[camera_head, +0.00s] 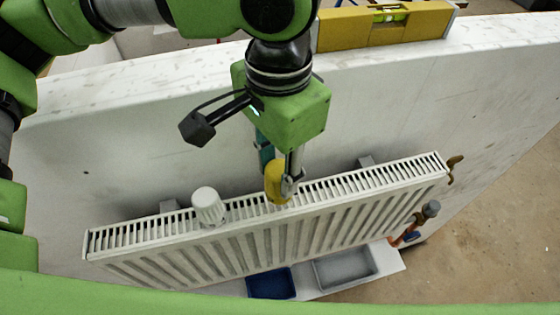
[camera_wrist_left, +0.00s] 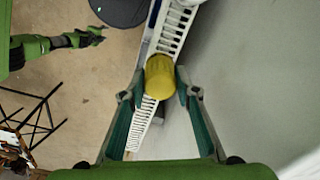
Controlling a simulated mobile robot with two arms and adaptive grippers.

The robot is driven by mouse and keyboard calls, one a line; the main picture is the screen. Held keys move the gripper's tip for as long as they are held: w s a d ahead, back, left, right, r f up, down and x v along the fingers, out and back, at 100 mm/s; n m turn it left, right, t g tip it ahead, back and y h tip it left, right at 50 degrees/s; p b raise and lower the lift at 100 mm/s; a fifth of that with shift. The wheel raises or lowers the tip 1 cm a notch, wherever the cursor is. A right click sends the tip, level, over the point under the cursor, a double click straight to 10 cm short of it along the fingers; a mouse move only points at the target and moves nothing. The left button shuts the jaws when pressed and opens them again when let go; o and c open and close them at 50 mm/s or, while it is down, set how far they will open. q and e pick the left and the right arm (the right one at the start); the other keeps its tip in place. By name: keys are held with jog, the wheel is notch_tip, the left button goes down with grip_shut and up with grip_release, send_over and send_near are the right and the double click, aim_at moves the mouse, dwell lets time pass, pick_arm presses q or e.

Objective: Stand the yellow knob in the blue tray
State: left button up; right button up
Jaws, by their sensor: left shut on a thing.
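The yellow knob (camera_head: 276,180) is held just above the slotted top of the white radiator. My left gripper (camera_head: 282,186) is shut on it; in the left wrist view the yellow knob (camera_wrist_left: 160,78) sits between the two fingers. The gripper hides part of the knob in the head view, and I cannot tell whether the knob touches the grille. The blue tray (camera_head: 271,284) lies low in front of the radiator, left of a grey tray; it looks empty. What seems to be my right gripper (camera_wrist_left: 89,37) is small in the left wrist view, its jaws unclear.
The white radiator (camera_head: 180,262) stands against a white wall (camera_head: 110,130). A white knob (camera_head: 208,206) stands on the radiator, left of my gripper. The grey tray (camera_head: 345,268) is beside the blue one. A yellow level (camera_head: 385,25) lies on the wall top. Pipe valves (camera_head: 420,219) stick out at right.

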aim_at(279, 181)
pick_arm(q)
jog(key=shift+w+f, duration=0.25)
jog(key=shift+f, duration=0.15)
notch_tip(279, 181, down, 2)
jog(key=shift+f+p, duration=0.15)
jog(key=shift+p, duration=0.75)
jog(key=shift+w+f, duration=0.15)
jog(key=shift+f, duration=0.35)
jog(key=o, duration=0.9)
jog(key=shift+f, duration=0.1)
jog(key=shift+o, duration=1.2)
